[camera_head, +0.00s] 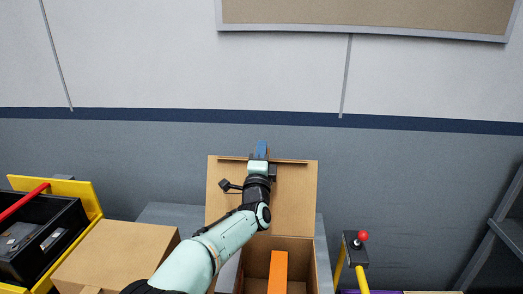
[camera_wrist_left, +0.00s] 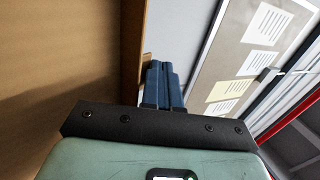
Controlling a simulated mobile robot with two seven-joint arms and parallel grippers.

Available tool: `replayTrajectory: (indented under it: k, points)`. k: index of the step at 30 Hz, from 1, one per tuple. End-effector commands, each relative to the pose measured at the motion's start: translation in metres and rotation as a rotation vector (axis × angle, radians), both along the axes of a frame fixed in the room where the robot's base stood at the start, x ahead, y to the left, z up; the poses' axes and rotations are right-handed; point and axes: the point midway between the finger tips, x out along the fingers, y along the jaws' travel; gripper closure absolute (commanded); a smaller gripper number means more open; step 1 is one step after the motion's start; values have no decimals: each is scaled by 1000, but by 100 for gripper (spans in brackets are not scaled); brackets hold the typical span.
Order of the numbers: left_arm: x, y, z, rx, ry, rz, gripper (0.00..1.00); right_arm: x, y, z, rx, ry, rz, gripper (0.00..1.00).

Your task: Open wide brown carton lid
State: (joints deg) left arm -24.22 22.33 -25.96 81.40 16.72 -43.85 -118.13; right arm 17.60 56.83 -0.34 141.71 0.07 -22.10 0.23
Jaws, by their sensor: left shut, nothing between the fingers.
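The wide brown carton (camera_head: 311,262) stands at the bottom centre of the head view. Its lid (camera_head: 296,200) is raised and stands about upright, so the inside shows. My left gripper (camera_head: 261,150) is at the lid's top edge, in front of the wall, with my arm crossing in front of the lid. Its blue fingers are closed together and empty. In the left wrist view the shut fingers (camera_wrist_left: 160,82) are beside the edge of a brown cardboard panel (camera_wrist_left: 75,50); I cannot tell whether they touch it. My right gripper is not in view.
An orange object (camera_head: 278,272) is inside the carton. A closed brown box (camera_head: 117,257) and a yellow-edged black toolbox (camera_head: 62,228) stand left. A red-knobbed black lever box (camera_head: 355,248) stands right. The grey wall (camera_head: 400,165) is close behind the lid.

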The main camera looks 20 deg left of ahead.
Motion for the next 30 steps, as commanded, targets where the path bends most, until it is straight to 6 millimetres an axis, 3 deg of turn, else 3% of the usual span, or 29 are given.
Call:
replayTrajectory:
  k: [11, 21, 30]
  points:
    - [-9, -3, -5, -1, 2, -1, 100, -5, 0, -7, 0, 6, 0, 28]
    - [-74, -24, -32, -4, 2, -5, 100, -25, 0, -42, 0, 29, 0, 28]
    - [-114, -37, -45, -1, 1, -1, 100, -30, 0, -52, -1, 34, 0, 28]
